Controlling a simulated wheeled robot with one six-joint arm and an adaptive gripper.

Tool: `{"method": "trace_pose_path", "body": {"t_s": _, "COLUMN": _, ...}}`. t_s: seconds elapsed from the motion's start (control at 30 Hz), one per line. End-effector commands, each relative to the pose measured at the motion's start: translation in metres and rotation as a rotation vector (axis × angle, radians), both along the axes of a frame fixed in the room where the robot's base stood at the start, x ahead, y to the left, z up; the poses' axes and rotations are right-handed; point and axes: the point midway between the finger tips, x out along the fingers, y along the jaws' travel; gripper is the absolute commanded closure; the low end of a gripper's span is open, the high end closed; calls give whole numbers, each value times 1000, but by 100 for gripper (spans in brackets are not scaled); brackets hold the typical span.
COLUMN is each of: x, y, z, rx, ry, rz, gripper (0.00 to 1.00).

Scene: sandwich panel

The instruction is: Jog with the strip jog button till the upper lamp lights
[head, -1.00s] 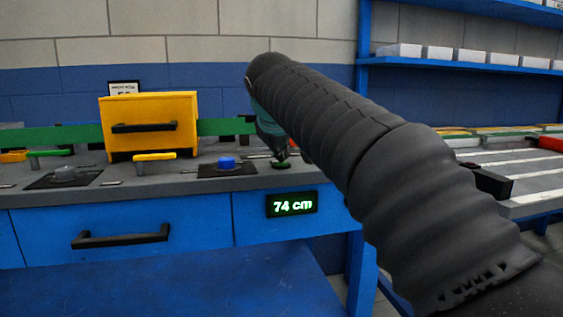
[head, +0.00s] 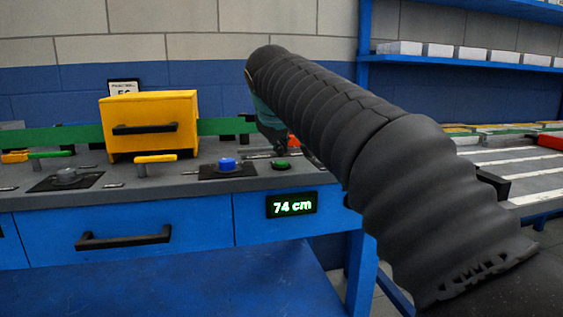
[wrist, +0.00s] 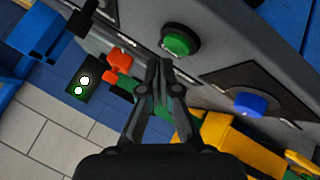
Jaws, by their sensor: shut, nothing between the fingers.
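A green push button (head: 281,166) in a dark ring sits on the grey bench top; it also shows in the wrist view (wrist: 178,41). A blue button (head: 228,163) on a black plate is to its left, and shows in the wrist view (wrist: 250,103). I cannot read which one is the strip jog button. My gripper (wrist: 160,64) is shut and empty, its tips beside the green button and apparently clear of it. A dark panel (wrist: 85,84) in the wrist view has two bright white spots; I cannot tell whether these are the lamps.
A display (head: 291,204) on the bench front reads 74 cm. A yellow box (head: 149,123) with a black handle stands behind a yellow lever (head: 155,158). A grey knob (head: 66,176) is at left. A green strip (head: 70,137) runs along the back.

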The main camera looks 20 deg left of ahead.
Motion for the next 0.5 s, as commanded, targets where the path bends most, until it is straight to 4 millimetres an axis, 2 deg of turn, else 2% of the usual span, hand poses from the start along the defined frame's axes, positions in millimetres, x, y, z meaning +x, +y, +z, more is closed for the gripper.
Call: {"method": "trace_pose_path", "body": {"t_s": 0.5, "x": 0, "y": 0, "z": 44, "rx": 1, "ry": -1, "rz": 1, "gripper": 100}}
